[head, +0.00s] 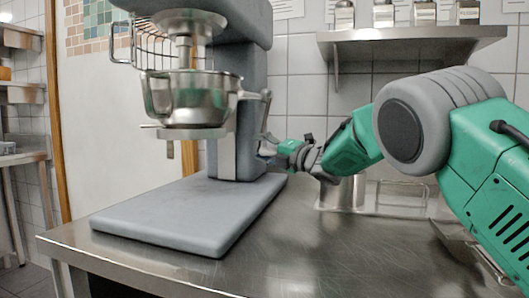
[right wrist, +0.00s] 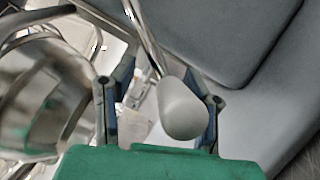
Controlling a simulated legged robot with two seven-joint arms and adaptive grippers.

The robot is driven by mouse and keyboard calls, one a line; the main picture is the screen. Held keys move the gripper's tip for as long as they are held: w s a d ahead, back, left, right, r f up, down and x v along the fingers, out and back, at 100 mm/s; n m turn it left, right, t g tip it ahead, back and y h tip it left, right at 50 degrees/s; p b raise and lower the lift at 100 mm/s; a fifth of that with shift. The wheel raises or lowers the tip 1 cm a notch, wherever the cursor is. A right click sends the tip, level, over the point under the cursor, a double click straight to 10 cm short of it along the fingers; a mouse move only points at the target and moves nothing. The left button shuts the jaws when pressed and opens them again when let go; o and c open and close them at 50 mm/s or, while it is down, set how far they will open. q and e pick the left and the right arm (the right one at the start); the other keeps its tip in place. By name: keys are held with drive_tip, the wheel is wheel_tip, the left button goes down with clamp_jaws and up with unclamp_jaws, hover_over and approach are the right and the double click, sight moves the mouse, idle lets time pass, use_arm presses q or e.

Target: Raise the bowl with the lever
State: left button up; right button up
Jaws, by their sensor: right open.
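The steel bowl (head: 190,97) sits in its carrier on the grey mixer (head: 235,120), below the mixing head and wire guard, with a gap under the head. It also shows at the left of the right wrist view (right wrist: 40,95). The lever (head: 265,112) is a thin metal rod on the mixer's right side. In the right wrist view its rounded grey knob (right wrist: 183,108) lies between the fingers, nearer the right one. My right gripper (head: 268,147) is open around the knob; I cannot tell whether a finger touches it. My left gripper is out of view.
The mixer's flat grey base (head: 180,215) rests on the steel counter (head: 330,250). A steel container (head: 342,192) stands behind my right arm. A wall shelf (head: 410,40) with several jars hangs above. The counter's front middle is clear.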

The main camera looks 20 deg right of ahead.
drive_tip(key=shift+s+d+f, duration=0.15)
drive_tip(key=shift+s+d, duration=0.05)
drive_tip(key=shift+d, duration=0.2)
drive_tip(key=v, duration=1)
drive_tip(key=shift+s+f, duration=0.2)
drive_tip(key=shift+s, duration=0.2)
